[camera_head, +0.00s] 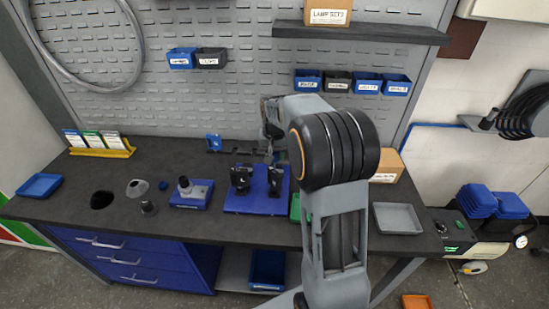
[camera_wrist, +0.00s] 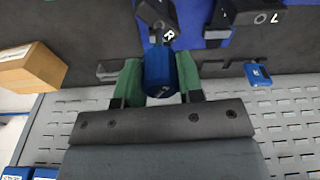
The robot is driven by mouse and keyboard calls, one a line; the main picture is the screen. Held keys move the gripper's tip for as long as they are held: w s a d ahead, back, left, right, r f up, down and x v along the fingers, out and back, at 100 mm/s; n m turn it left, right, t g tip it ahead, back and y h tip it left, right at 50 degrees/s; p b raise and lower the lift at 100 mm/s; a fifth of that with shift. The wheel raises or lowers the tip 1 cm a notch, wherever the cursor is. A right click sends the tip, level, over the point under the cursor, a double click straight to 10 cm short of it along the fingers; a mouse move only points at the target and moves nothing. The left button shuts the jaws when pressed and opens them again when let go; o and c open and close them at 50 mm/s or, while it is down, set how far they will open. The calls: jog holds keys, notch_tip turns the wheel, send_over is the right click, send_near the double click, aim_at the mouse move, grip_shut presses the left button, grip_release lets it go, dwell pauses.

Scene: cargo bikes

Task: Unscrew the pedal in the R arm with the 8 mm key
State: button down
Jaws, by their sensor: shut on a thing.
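My gripper (camera_wrist: 160,70) is shut on the blue handle (camera_wrist: 157,80) of a key, with a green-padded finger on each side. The handle carries a white mark that I cannot read. The key's far end points at the black arm marked R (camera_wrist: 156,14) and meets or nearly meets it; I cannot tell whether it is seated. The other black arm (camera_wrist: 254,12), with the L mark, stands beside it. In the head view, the R arm (camera_head: 275,180) and the L arm (camera_head: 240,179) stand on a blue base (camera_head: 256,203). No separate pedal can be made out.
A small blue labelled holder (camera_head: 213,142) stands behind the base. A blue block with a grey part (camera_head: 192,192) is to the left. A grey tray (camera_head: 397,218) and a cardboard box (camera_head: 387,166) are to the right. The pegboard (camera_head: 230,70) rises behind.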

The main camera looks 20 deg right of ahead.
jog(key=shift+f+b, duration=0.3)
jog(key=shift+f, duration=0.15)
dwell(0.8)
jog(key=c, duration=1.3)
grip_release()
grip_shut()
jog(key=n, duration=0.5)
jog(key=shift+d+y, duration=0.1)
jog(key=shift+y, duration=0.2)
jog(key=shift+f+n, duration=0.1)
jog(key=shift+n, duration=0.7)
